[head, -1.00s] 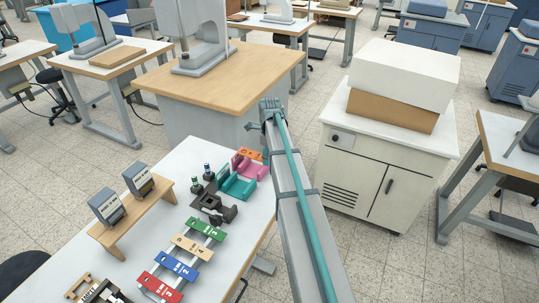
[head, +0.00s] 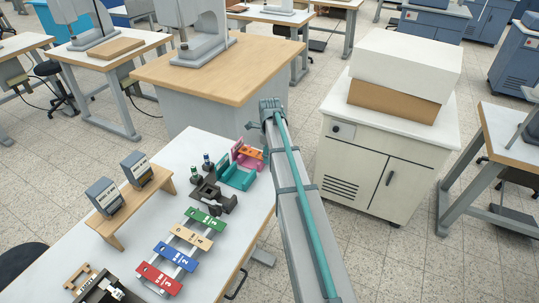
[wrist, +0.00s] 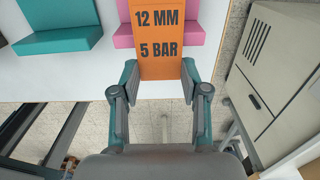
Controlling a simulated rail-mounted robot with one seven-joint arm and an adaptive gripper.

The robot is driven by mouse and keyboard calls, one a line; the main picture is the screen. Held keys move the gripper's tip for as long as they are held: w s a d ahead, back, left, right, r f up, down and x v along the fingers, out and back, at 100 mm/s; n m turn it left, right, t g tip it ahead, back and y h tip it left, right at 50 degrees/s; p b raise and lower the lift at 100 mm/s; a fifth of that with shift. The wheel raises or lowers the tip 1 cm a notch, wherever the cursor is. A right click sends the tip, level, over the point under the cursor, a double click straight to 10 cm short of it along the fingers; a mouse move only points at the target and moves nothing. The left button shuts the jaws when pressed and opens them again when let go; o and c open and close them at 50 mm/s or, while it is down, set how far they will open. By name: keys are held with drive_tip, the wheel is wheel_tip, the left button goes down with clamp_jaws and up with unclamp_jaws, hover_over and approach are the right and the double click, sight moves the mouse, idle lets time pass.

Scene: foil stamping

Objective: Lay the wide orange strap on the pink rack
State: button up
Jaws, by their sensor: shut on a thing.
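The wide orange strap (wrist: 160,42), marked 12 MM and 5 BAR, is between the fingers of my gripper (wrist: 159,82) in the wrist view. My gripper is shut on its near end. The strap lies over the middle of the pink rack (wrist: 191,30), with pink showing on both sides of it. I cannot tell whether it touches the rack. In the head view the strap (head: 249,152) shows across the pink rack (head: 237,148) at the table's far right corner. My arm partly hides that area.
A teal rack (head: 238,178) stands close beside the pink one, on the near side. A dark fixture (head: 212,194) and a row of coloured labelled straps (head: 175,254) are nearer on the white table. A white cabinet (head: 376,165) stands right of my arm, across a floor gap.

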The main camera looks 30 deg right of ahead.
drive_tip(key=o, duration=1)
wheel_tip(320, 180, up, 12)
drive_tip(key=shift+r, duration=0.1)
